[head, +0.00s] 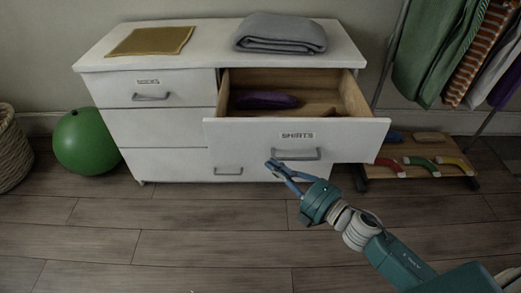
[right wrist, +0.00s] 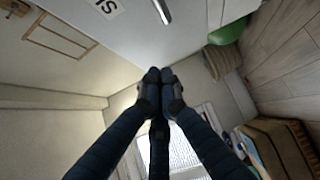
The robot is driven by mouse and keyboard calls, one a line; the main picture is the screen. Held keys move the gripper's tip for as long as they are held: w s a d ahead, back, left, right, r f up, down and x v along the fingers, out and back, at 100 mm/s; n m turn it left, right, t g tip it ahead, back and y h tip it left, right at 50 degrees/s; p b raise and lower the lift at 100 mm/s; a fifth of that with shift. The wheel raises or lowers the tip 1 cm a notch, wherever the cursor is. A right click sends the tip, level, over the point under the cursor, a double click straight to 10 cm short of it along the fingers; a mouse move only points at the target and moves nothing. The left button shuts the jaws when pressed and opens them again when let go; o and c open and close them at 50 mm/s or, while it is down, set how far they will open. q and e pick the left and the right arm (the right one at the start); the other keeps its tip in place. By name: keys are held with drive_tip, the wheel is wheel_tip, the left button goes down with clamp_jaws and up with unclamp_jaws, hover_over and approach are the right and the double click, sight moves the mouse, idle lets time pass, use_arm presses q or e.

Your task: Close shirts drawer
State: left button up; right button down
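The shirts drawer (head: 240,135), white with a "SHIRTS" label, stands pulled out at the upper right of the white dresser (head: 165,125). Its grey handle (head: 296,154) is on the front. A dark purple folded item (head: 264,100) lies inside. My right gripper (head: 272,163) is in front of the drawer, near the handle's left end. In the right wrist view its fingertips (right wrist: 158,76) are together with nothing between them, and the handle (right wrist: 162,11) shows apart from them. I cannot tell whether the tips touch the front. My left gripper is not in view.
A grey folded cloth (head: 280,33) and a mustard cloth (head: 150,41) lie on the dresser top. A green ball (head: 85,141) and a basket (head: 12,150) stand left. A shoe rack (head: 420,170) and hanging clothes (head: 430,50) stand right. The floor in front is clear.

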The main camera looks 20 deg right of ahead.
drive_tip(key=w, duration=0.5)
drive_tip(key=w+a, duration=0.1)
drive_tip(key=w, duration=0.2)
drive_tip(key=shift+f, duration=0.1)
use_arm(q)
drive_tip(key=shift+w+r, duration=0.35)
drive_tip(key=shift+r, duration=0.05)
